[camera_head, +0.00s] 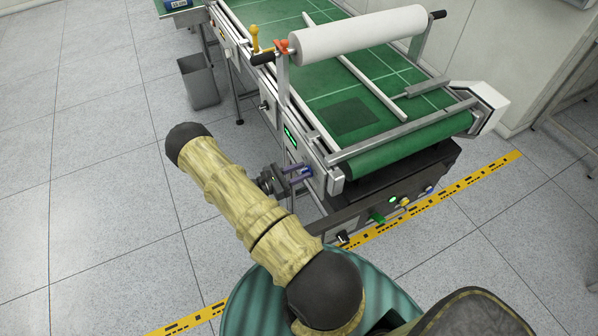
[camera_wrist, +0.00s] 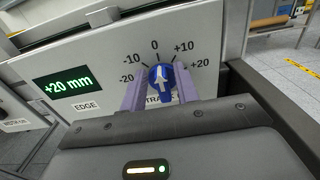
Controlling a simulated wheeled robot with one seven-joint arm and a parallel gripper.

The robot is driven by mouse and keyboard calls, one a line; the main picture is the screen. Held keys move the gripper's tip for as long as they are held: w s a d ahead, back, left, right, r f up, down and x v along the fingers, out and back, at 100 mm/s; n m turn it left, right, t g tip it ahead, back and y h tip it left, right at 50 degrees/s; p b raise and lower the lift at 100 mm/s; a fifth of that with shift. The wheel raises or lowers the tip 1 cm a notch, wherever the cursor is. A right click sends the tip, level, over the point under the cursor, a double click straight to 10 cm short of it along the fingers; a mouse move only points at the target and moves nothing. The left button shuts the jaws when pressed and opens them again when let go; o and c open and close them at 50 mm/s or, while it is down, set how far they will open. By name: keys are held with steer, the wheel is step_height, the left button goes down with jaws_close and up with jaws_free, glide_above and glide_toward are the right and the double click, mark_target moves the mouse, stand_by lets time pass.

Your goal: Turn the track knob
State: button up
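The track knob (camera_wrist: 160,78) is blue with a white pointer, on a light panel in the wrist view. Its pointer stands close to the 0 mark of a scale from -20 to +20. My gripper (camera_wrist: 160,82) has its two purple fingers on either side of the knob, and the knob fills the gap between them. The label under the knob is partly hidden by the fingers. In the head view my gripper (camera_head: 301,174) reaches the near side of the conveyor machine, with the blue knob (camera_head: 308,171) small between the fingers.
A green display (camera_wrist: 67,85) reads +20 mm above an EDGE label. The conveyor (camera_head: 400,158) has a green belt and a white roll (camera_head: 357,35) above it. Lit buttons (camera_head: 404,202) sit on its end. A grey bin (camera_head: 199,82) stands behind; the floor at left is clear.

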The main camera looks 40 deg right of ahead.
jaws_close()
steer(key=shift+m, duration=0.4)
steer(key=m, duration=0.1)
steer(key=m+b, duration=0.1)
steer(key=shift+s+a+f+m, duration=0.1)
steer(key=shift+s+m, duration=0.1)
steer(key=shift+m, duration=0.1)
steer(key=shift+s+a+f+m+b, duration=0.15)
steer(key=shift+m+b, duration=0.45)
steer(key=shift+m, duration=1.5)
steer(key=shift+s+d+f+m+b, duration=0.1)
steer(key=shift+s+f+m+b, duration=0.35)
steer(key=shift+m, duration=1.65)
steer(key=shift+w+a+m+b, duration=0.1)
steer(key=shift+m+b, duration=0.65)
steer(key=shift+m, duration=1.35)
